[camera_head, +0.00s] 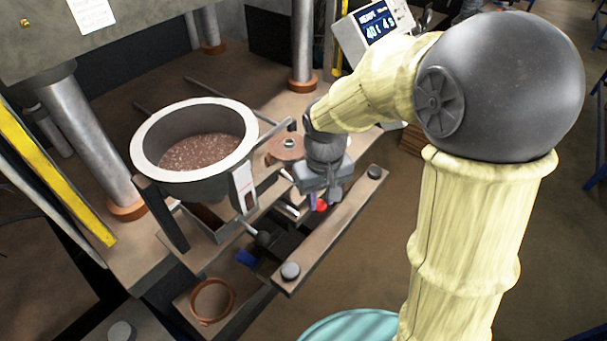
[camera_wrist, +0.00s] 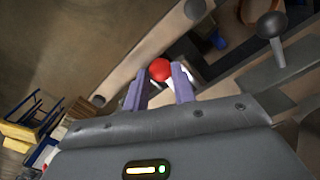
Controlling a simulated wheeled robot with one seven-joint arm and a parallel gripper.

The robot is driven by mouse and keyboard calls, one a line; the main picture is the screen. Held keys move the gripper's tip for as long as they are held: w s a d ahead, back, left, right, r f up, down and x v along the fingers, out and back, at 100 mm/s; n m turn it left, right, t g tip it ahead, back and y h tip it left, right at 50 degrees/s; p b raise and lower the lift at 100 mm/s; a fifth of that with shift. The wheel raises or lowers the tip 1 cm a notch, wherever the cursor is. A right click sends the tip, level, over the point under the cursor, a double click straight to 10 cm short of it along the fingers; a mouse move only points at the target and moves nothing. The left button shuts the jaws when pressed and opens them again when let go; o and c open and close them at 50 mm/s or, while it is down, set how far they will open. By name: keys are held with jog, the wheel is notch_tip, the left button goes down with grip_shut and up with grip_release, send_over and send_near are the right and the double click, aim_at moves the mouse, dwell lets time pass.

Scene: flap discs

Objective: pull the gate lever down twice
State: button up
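A red ball knob (camera_head: 321,205) shows just below my gripper (camera_head: 313,201), beside the hopper. In the wrist view the red knob (camera_wrist: 160,69) lies at the tips of my gripper's two purple fingers (camera_wrist: 162,80), which stand apart by about the knob's width. I cannot tell whether they touch it. A rod with a black ball knob (camera_head: 263,238) sticks out below the hopper; this knob also shows in the wrist view (camera_wrist: 271,25). No label shows which one is the gate lever. The hopper (camera_head: 148,150) is a round pot with a pale rim, filled with reddish-brown granules.
A flat bar (camera_head: 335,229) with round bolts runs close in front of my gripper. An orange-brown ring (camera_head: 211,302) lies in a tray at the lower left. A metal column (camera_head: 90,135) stands left of the hopper. A display panel (camera_head: 374,26) stands behind.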

jog(key=shift+d, duration=0.1)
notch_tip(320, 180, up, 11)
jog(key=p, duration=0.9)
jog(key=shift+f, duration=0.15)
dwell(0.9)
jog(key=s+d+f+m+t, duration=0.1)
jog(key=s+d+m, duration=0.15)
jog(key=d, duration=0.35)
jog(key=s+d+f+m+t, duration=0.1)
jog(key=s+d+f+m, duration=0.15)
jog(key=d, duration=0.25)
notch_tip(320, 180, down, 8)
jog(key=s+b, duration=0.1)
jog(key=b, duration=0.6)
jog(key=shift+d+r+n+t+b, duration=0.2)
jog(key=shift+d+n+t+b, duration=0.1)
jog(key=shift+d+b, duration=0.1)
jog(key=shift+r, duration=0.1)
dwell(1.7)
